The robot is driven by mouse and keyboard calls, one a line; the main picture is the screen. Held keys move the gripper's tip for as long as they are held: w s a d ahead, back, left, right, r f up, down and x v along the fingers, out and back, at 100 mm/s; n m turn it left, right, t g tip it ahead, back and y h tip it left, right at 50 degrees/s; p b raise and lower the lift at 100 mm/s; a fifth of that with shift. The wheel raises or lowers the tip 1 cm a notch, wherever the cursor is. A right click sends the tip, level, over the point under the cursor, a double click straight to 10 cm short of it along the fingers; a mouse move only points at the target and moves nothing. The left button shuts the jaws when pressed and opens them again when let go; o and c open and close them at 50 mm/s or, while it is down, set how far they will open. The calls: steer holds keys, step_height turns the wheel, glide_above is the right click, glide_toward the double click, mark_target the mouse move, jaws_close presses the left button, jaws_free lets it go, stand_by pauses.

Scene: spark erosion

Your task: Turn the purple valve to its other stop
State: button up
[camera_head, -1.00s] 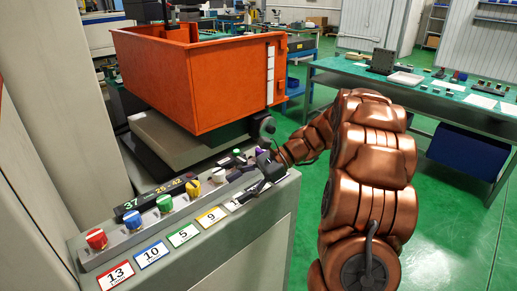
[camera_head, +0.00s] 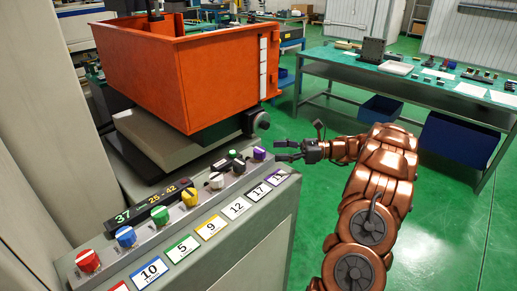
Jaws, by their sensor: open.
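The purple valve (camera_head: 259,154) is a small knob at the far right end of a row of coloured knobs on the grey control panel (camera_head: 270,225). A purple-edged label (camera_head: 280,174) lies in front of it. My gripper (camera_head: 277,150) is open and empty, with its dark fingers pointing left toward the purple valve. The fingertips are just right of the knob; a small gap seems to show between them. I cannot tell which way the purple knob is turned.
Black (camera_head: 238,165), white (camera_head: 216,181), yellow (camera_head: 190,197), green (camera_head: 160,215), blue (camera_head: 126,237) and red (camera_head: 88,260) knobs run leftward. A display (camera_head: 150,206) stands behind them. An orange tank (camera_head: 210,80) rises behind the panel.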

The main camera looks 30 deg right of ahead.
mark_target(259, 149)
steer(key=p+x, duration=0.1)
steer(key=x, duration=0.4)
steer(key=shift+a+r, duration=0.1)
steer(key=shift+a, duration=0.25)
steer(key=shift+w+a, duration=0.4)
steer(key=shift+a, duration=0.1)
steer(key=shift+c, duration=0.3)
steer(key=c, duration=1.1)
